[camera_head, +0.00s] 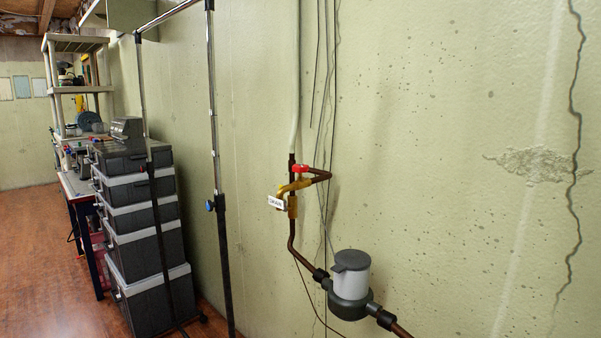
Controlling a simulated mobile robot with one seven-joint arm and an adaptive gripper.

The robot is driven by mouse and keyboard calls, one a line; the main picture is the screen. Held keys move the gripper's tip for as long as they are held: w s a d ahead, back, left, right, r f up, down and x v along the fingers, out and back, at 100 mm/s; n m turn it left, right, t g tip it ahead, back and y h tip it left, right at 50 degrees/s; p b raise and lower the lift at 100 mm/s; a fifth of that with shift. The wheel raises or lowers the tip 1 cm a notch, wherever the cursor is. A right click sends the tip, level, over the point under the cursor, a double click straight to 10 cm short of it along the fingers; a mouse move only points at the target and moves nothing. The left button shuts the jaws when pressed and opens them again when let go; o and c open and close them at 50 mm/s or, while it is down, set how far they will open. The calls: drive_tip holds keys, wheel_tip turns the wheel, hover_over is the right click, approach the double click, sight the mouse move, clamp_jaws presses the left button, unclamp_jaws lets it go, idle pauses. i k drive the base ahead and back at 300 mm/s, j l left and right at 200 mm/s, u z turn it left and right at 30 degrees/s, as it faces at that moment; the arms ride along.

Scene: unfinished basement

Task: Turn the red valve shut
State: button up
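The red valve (300,168) is a small red handle on a brass pipe fitting on the pale green wall, right of the picture's middle. A brass spout (290,187) bends to the left below it, and a white tag (277,202) with dark lettering hangs there. A dark copper pipe (293,238) runs down from the fitting, and a short branch goes right at the handle's height. The handle's exact angle is too small to tell. My gripper is not in view.
A grey and white cylindrical unit (351,284) sits on the pipe lower right. A metal rack pole (217,170) stands left of the valve. Stacked grey bins (145,235), a workbench (76,187) and shelves (80,90) line the wall further left. Wooden floor (40,270) is clear at far left.

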sight(299, 168)
drive_tip(key=k+l, duration=0.2)
drive_tip(key=k, duration=0.25)
drive_tip(key=k+l, duration=0.15)
drive_tip(key=k, duration=0.25)
drive_tip(key=i+z, duration=0.1)
drive_tip(key=z, duration=0.55)
drive_tip(key=i+j+z, duration=0.4)
drive_tip(key=j, duration=0.25)
drive_tip(key=i+j+z, duration=0.25)
drive_tip(key=j, duration=0.15)
drive_tip(key=i+j, duration=0.1)
drive_tip(key=j, duration=0.25)
drive_tip(key=i+j, duration=0.15)
drive_tip(key=j, duration=0.25)
drive_tip(key=i+j, duration=0.1)
drive_tip(key=j, duration=0.25)
drive_tip(key=z, duration=0.05)
